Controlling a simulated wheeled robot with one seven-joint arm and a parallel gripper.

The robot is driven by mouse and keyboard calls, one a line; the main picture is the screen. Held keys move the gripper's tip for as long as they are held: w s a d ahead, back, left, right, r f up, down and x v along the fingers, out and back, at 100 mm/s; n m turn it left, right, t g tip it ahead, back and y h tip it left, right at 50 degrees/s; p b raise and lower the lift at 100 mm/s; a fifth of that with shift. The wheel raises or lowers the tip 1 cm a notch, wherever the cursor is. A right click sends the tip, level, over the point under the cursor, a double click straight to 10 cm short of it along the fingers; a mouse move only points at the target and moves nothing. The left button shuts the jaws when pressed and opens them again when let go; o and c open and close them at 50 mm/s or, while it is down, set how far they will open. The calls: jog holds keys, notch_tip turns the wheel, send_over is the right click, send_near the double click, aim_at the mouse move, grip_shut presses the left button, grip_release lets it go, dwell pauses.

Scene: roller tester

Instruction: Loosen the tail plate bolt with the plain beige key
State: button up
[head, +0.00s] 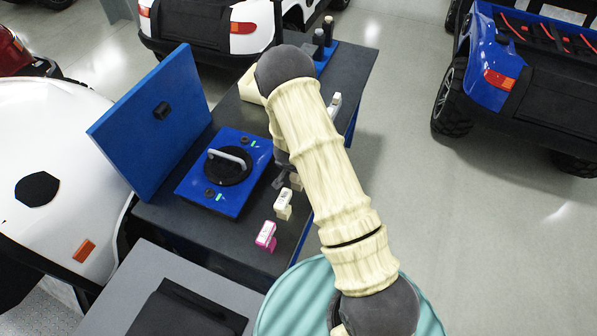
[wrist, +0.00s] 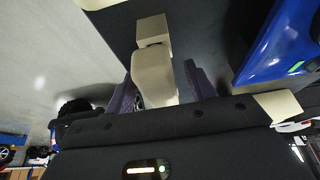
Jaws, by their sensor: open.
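In the wrist view a plain beige key (wrist: 153,75) with a blocky end stands on the dark bench top. My gripper (wrist: 163,92) is open, with one dark purple finger on each side of the key. Whether either finger touches it is unclear. In the head view a pale beige key (head: 283,204) stands on the bench just below my gripper (head: 281,180), which my arm partly hides. The blue tester (head: 190,188) has a black disc with a grey handle and small dark knobs beside green marks. I cannot tell which part is the tail plate bolt.
A pink key (head: 265,236) stands nearer the bench's front edge. Another pale key (head: 335,105) stands near the far right edge. A blue upright panel (head: 150,125) rises left of the tester. The floor to the right is open, with a blue car (head: 500,75) beyond.

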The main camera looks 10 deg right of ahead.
grip_shut()
jog(key=shift+r, duration=0.1)
notch_tip(320, 180, up, 10)
jog(key=shift+f, duration=0.1)
dwell(0.6)
dwell(0.4)
jog(key=c, duration=0.6)
grip_release()
grip_shut()
